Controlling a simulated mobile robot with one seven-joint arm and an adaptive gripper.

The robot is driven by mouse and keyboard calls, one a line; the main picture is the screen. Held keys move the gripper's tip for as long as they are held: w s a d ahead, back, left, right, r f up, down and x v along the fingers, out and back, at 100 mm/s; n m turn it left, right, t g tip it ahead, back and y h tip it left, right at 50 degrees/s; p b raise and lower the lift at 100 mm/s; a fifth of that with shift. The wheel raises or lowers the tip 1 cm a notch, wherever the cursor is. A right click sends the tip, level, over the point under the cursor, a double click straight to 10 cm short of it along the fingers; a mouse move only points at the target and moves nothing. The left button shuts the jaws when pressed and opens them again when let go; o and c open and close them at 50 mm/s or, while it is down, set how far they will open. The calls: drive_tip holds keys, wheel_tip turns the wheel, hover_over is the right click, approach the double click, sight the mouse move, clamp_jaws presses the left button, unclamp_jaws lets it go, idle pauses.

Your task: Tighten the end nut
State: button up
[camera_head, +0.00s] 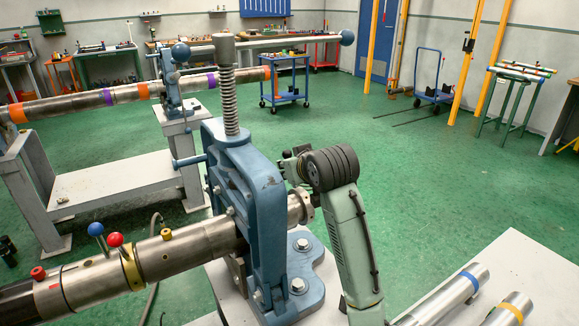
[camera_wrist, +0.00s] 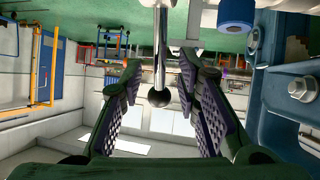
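The pipe (camera_head: 190,250) runs through the blue vise (camera_head: 262,205). A silver ringed piece at its far end (camera_head: 300,207), which looks like the end nut, sits just right of the vise, partly hidden by my arm. My gripper (camera_head: 288,165) is above that end, beside the vise, mostly hidden behind my wrist. In the wrist view, which is upside down, my gripper (camera_wrist: 161,75) is open. A metal rod (camera_wrist: 160,45) with a dark ball end (camera_wrist: 159,97) shows between the fingers, with gaps on both sides. I cannot tell its depth. No nut is clearly recognisable there.
The vise's bolted blue body (camera_wrist: 287,90) stands close to the right finger in the wrist view. Two loose pipes (camera_head: 445,296) lie on a white table (camera_head: 530,262) at the front right. A second vise (camera_head: 172,85) stands behind. Green floor beyond is largely clear.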

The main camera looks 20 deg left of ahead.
drive_tip(key=v, duration=0.9)
drive_tip(key=shift+s+d, duration=0.1)
